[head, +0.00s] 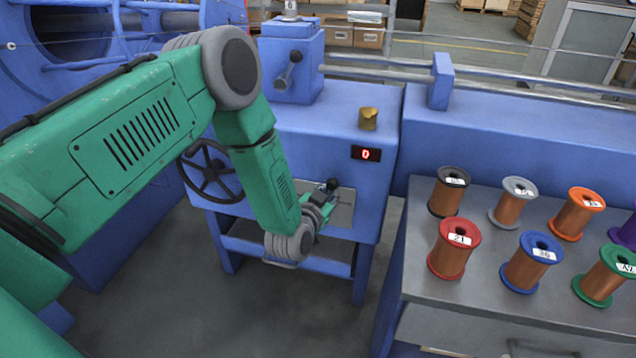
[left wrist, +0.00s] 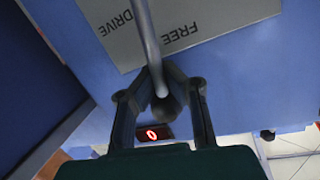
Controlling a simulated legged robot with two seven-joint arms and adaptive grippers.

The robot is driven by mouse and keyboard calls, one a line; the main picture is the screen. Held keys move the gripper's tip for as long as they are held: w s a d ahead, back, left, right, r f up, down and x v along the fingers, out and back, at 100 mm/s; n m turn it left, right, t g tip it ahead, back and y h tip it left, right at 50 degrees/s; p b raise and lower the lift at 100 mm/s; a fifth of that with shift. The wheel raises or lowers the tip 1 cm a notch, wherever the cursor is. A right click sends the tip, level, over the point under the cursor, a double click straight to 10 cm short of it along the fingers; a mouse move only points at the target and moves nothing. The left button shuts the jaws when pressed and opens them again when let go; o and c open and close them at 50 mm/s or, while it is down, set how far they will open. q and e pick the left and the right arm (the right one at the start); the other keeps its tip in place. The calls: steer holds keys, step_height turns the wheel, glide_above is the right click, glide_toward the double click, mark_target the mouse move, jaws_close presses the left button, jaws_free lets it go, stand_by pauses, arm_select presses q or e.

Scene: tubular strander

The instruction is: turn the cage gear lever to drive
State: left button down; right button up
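The cage gear lever is a grey rod with a dark ball knob (head: 332,184), on the blue machine front in the head view. Its grey plate (head: 344,212) is partly hidden behind my left gripper (head: 320,203). In the left wrist view the lever's rod (left wrist: 146,32) crosses the plate (left wrist: 215,14) between the words DRIVE and FREE, which appear upside down. My left gripper's dark fingers (left wrist: 161,78) close in from both sides around the rod by the knob (left wrist: 163,108). They look shut on it. My right gripper is not in view.
A red display (head: 365,154) reads 0, above the plate. A black handwheel (head: 210,171) is left of my arm. Another lever (head: 289,70) is on a box above. A bench (head: 470,290) with several wire spools stands at right.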

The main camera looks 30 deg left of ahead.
arm_select(q)
steer(key=d, duration=0.1)
steer(key=d+m, duration=0.1)
steer(key=w+d+m, duration=0.1)
steer(key=shift+f+g+y, duration=0.3)
steer(key=shift+f+y, duration=0.05)
steer(key=shift+y, duration=0.05)
steer(key=shift+w+d+f+m+p, duration=0.1)
steer(key=shift+d+f+m+p, duration=0.25)
steer(key=shift+d+m, duration=0.35)
steer(key=shift+f, duration=0.1)
steer(key=c, duration=1.6)
jaws_free()
glide_toward(351, 193)
steer(key=v, duration=0.5)
steer(key=shift+d, duration=0.3)
steer(key=shift+s, duration=0.25)
